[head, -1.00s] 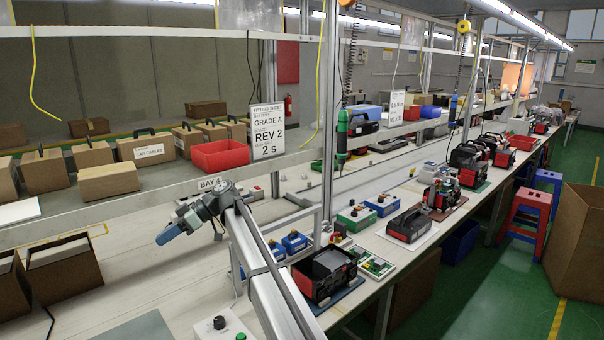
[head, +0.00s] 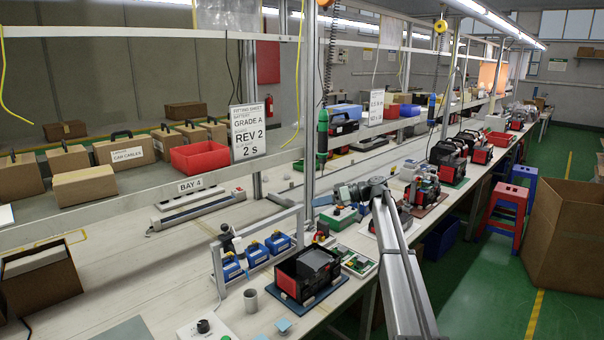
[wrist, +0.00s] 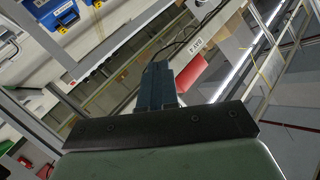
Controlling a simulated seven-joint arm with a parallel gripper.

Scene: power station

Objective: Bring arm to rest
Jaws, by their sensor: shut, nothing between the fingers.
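My gripper (head: 324,200) shows in the head view at the end of my raised silver arm, above the right part of the bench. It points to the left, near the green-and-white box (head: 338,217). In the wrist view my gripper (wrist: 153,72) has its two dark fingers together, with nothing between them. The fingers look clear of everything around them. My forearm hides part of the bench edge and of a red-and-black unit behind the wrist.
A black-and-red battery unit (head: 306,275) stands on the bench left of my arm, by blue boxes (head: 278,242) and a grey cup (head: 250,300). A metal post (head: 307,110) and a hanging green tool (head: 322,132) rise behind.

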